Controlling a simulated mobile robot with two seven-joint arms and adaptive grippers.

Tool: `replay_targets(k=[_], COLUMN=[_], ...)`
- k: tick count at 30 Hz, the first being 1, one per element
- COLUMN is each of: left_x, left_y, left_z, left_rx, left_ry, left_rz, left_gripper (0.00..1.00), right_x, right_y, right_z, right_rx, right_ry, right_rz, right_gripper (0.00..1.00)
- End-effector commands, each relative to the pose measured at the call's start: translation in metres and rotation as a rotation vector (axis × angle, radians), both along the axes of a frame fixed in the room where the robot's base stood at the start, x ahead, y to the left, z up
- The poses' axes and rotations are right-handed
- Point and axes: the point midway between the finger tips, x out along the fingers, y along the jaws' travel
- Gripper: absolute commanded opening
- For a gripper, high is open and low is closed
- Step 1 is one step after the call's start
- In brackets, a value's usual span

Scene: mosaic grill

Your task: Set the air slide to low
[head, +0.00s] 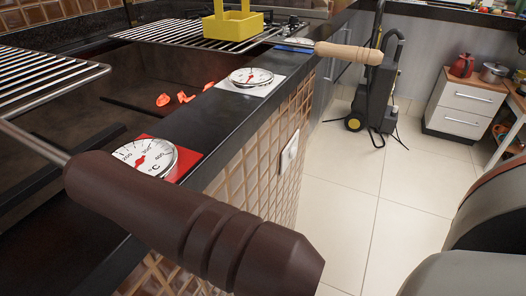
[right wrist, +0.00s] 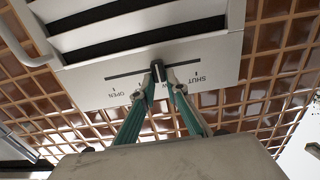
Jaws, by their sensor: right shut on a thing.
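The air slide (right wrist: 95,84) shows in the right wrist view as a pale metal plate with a dark straight slot, seen upside down. OPEN is printed at the picture's left and SHUT at its right. A small dark knob (right wrist: 157,71) stands in the slot between these words. My right gripper (right wrist: 165,76) has its green-sided fingers closed around the knob. Part of a middle label shows beside the left finger, mostly hidden, so I cannot read it fully. My left gripper is not in view. The head view shows neither gripper.
In the head view, a dark wooden handle (head: 190,220) juts across the front, and two dials, one on red (head: 147,158), one on white (head: 251,77), lie on the black ledge.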

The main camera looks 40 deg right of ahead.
Motion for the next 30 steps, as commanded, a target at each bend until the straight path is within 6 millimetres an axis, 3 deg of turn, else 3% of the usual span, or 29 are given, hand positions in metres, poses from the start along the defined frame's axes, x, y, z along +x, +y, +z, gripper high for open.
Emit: replay_targets(k=[2, 8, 9, 11, 23, 30], left_x=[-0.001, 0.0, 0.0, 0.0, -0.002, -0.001], left_y=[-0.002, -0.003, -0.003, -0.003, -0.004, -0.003], left_z=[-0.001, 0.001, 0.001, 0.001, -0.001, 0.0], left_rx=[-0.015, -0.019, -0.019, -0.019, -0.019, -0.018], left_ry=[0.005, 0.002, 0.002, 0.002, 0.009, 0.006], left_rz=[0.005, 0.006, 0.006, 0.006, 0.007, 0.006], left_gripper=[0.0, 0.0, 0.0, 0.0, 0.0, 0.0], right_x=[-0.004, -0.003, -0.003, -0.003, -0.007, -0.042], right_y=[0.012, 0.009, 0.009, 0.01, 0.009, -0.004], right_z=[-0.001, 0.0, 0.0, 0.0, -0.001, -0.001], right_rx=[0.004, 0.003, 0.003, 0.003, 0.002, 0.0], right_ry=[0.0, -0.001, -0.001, -0.001, 0.002, 0.003], right_rz=[0.006, 0.003, 0.004, 0.004, 0.005, 0.005], right_gripper=[0.0, 0.0, 0.19, 0.31, 0.31, 0.31])
